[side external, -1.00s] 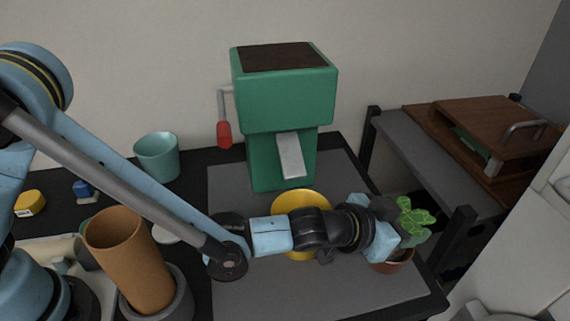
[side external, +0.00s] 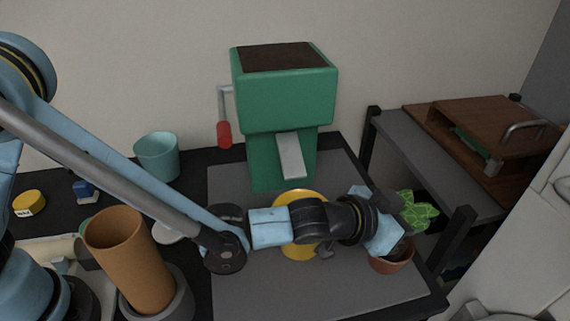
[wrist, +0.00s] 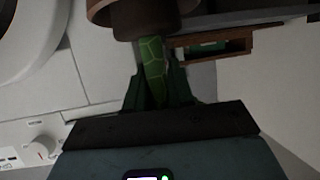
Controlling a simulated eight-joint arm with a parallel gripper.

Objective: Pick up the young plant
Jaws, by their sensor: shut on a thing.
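The young plant has green patterned leaves (side external: 418,209) and a small brown terracotta pot (side external: 391,260), at the right end of the grey mat in the side view. My gripper (side external: 402,232) is at the plant, shut on it, and partly hides the leaves and pot. In the wrist view a green leaf (wrist: 153,70) lies between my dark fingers (wrist: 158,88), and the pot (wrist: 150,12) shows at the top edge. I cannot tell whether the pot touches the mat.
A green grinder-like machine (side external: 285,95) with a red-handled crank and a yellow round dish (side external: 298,248) stand behind and under my arm. A brown cylinder (side external: 128,255) and teal cup (side external: 157,157) are at left. A black post (side external: 457,235) rises right of the plant.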

